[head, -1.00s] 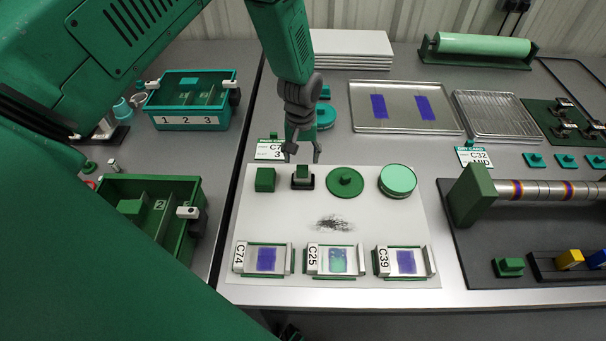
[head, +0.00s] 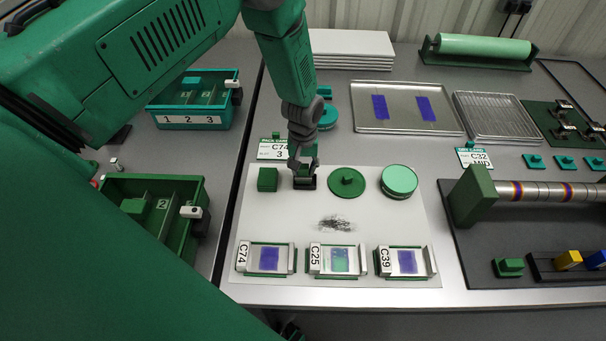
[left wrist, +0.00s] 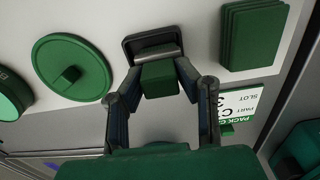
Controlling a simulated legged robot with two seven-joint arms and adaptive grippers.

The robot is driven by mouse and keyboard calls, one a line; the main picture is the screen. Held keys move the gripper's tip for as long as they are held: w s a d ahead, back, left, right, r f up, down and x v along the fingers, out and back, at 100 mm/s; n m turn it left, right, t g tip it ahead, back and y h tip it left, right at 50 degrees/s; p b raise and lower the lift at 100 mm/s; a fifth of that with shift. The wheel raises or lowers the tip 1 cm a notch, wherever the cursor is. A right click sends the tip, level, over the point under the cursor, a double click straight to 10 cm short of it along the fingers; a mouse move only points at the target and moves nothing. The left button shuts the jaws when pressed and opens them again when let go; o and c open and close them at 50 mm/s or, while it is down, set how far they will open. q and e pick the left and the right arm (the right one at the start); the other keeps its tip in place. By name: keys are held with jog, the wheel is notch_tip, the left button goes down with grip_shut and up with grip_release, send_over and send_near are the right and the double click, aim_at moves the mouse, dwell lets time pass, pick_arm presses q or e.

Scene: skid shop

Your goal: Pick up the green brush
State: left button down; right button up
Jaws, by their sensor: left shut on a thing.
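The green brush (left wrist: 160,80) is a small green block with a grey metal band. It sits in a shallow black holder (head: 304,184) on the white board. My left gripper (head: 302,168) comes down from above onto the brush and is shut on it. In the left wrist view its two fingers (left wrist: 158,74) lie on either side of the green block, and the black holder (left wrist: 131,47) is just beyond. In the head view the gripper hides most of the brush. My right gripper is not in view.
A green block (head: 267,179) stands close left of the holder, and a green knobbed disc (head: 346,183) lies close right. A round green container (head: 398,181) is further right. Cards in frames (head: 338,260) line the board's front. Divided green bins (head: 150,187) stand left.

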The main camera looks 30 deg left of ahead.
aim_at(306, 167)
pick_arm(q)
jog(key=shift+s+d, duration=0.15)
jog(key=r, duration=0.3)
jog(key=shift+w+d+r, duration=0.25)
jog(key=shift+d+r, duration=0.05)
jog(key=shift+r, duration=0.05)
jog(key=r, duration=0.5)
jog(key=shift+s+a+r, duration=0.15)
jog(key=shift+a+r, duration=0.1)
jog(key=shift+r, duration=0.05)
jog(key=shift+a+r, duration=0.1)
jog(key=shift+r, duration=0.2)
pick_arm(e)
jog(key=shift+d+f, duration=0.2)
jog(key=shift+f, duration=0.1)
pick_arm(q)
jog(key=c, duration=2.2)
grip_release()
jog(key=shift+d, duration=0.25)
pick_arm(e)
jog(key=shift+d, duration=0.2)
